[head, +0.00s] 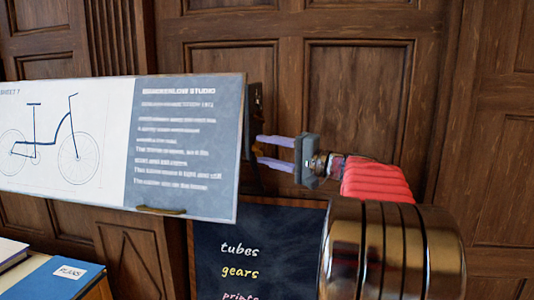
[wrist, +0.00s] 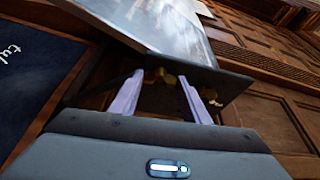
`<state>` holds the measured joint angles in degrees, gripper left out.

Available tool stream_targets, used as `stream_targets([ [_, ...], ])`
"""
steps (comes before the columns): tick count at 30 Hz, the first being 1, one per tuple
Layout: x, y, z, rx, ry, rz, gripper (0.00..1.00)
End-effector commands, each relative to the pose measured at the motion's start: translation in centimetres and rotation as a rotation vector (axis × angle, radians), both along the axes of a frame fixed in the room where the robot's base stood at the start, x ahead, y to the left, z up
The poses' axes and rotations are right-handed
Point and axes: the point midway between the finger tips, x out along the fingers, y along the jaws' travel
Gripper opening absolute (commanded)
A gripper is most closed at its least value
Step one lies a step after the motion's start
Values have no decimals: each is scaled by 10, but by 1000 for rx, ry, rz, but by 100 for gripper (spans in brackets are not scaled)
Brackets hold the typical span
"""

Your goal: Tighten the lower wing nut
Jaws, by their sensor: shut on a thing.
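A tilted drafting board (head: 185,150) shows a bicycle drawing on its left and a dark text panel on its right. A dark bracket (head: 257,105) stands at its right edge. My gripper (head: 258,151) reaches in from the right, its two lilac fingers pointing left at the bracket, one above the other. In the wrist view, the fingertips lie on either side of small brass-coloured parts (wrist: 164,76) by a dark plate (wrist: 222,88). These look like a wing nut, with my gripper shut on it. Its shape and wing angle are too small and dark to tell.
A chalkboard (head: 265,245) with written words hangs below the drafting board. A blue book (head: 60,280) marked PLANS lies at the lower left. Wood-panelled wall (head: 360,90) stands close behind. A brass ledge clip (head: 160,211) sits on the board's lower edge.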

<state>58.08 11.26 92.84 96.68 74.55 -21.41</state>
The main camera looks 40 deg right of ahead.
Motion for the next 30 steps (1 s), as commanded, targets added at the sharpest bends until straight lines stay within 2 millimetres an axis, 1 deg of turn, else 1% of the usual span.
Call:
stream_targets([
  [30, 2, -6, 4, 641, 498, -6, 20],
])
